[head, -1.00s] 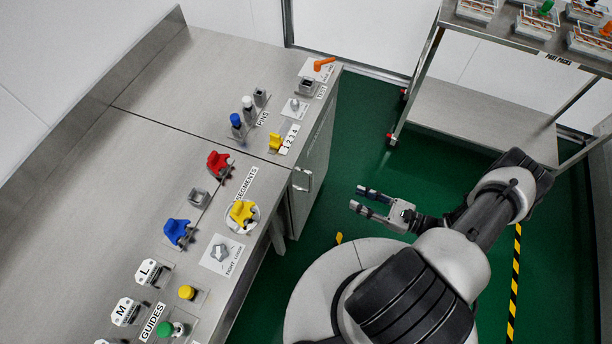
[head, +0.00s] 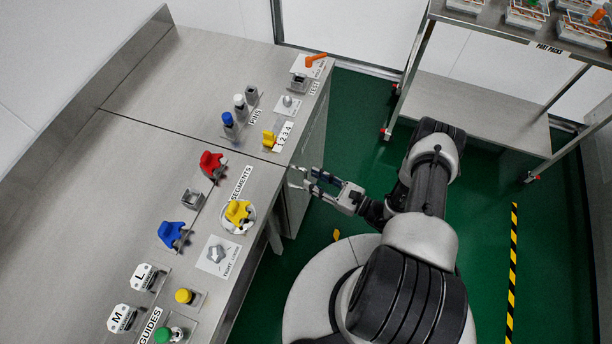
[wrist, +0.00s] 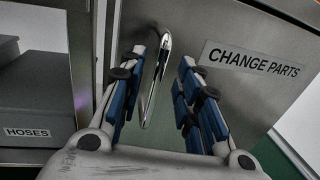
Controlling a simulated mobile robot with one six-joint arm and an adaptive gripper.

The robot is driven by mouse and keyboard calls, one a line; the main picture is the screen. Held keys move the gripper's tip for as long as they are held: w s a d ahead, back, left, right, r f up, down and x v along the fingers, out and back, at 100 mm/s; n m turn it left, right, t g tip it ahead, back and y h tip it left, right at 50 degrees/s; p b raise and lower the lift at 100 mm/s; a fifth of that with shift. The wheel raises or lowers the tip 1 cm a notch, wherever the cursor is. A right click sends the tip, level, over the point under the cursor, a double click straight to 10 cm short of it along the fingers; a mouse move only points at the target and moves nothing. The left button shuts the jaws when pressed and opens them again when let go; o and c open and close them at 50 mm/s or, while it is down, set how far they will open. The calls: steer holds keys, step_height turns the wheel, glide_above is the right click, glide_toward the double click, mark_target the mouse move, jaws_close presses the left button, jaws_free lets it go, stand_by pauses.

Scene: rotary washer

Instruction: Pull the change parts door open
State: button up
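The change parts door (wrist: 230,85) is a grey metal panel with a "CHANGE PARTS" label, and it looks closed. In the head view it is the cabinet side (head: 308,165) under the counter. Its chrome bar handle (wrist: 157,80) stands upright near the door's left edge. My gripper (wrist: 160,85) is open, with blue-padded fingers on either side of the handle as seen in the wrist view. I cannot tell how deep the handle sits between them. In the head view my gripper (head: 311,180) is at the cabinet face and partly covers the handle.
A grey compartment labelled "HOSES" (wrist: 30,120) is left of the door. The steel counter (head: 130,150) above carries coloured segments, pins and guides. A wheeled steel rack (head: 470,110) stands at the back right. Green floor (head: 345,120) is free between cabinet and rack.

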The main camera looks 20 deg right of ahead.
mark_target(306, 176)
steer(key=shift+x, duration=1.85)
steer(key=shift+c, duration=0.3)
jaws_close()
